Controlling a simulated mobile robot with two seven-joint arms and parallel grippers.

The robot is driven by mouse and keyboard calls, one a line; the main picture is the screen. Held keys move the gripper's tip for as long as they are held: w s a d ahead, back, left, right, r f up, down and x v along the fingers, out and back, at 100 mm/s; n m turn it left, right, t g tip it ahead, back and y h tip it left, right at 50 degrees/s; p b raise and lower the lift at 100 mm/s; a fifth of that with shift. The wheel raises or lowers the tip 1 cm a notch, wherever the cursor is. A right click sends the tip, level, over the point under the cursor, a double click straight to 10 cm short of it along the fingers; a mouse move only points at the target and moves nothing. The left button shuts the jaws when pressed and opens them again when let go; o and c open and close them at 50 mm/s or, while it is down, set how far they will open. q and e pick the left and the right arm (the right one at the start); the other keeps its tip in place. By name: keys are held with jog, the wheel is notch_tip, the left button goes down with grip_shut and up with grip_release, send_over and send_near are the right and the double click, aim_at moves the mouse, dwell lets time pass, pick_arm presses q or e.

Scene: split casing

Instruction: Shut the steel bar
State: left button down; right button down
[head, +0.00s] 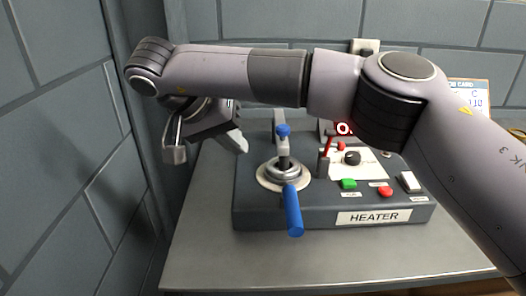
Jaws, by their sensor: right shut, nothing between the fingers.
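The heater box (300,216) is a dark grey casing on a bench, with a label on its front. On its left part a round steel fitting (272,182) sits in a pale ring. A blue handle (292,210) points from it toward me and down. A grey steel bar (282,148) rises behind the fitting, with a blue knob (283,130) on it; its far end is partly hidden by my right arm. My right gripper (239,144) is shut and empty, left of the bar and apart from it. My left gripper is out of view.
The box also carries a small red lever (327,150), a black knob (352,158), a green button (348,184), a red button (385,191) and a white switch (411,182). Walls close in at left and behind. The bench front (215,265) is bare.

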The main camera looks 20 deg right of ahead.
jog(key=d+f, duration=0.2)
jog(key=d, duration=0.1)
jog(key=shift+d, duration=0.1)
jog(key=shift+s+d, duration=0.2)
jog(key=shift+d, duration=0.3)
jog(key=shift+s+d, duration=0.15)
jog(key=shift+d, duration=0.35)
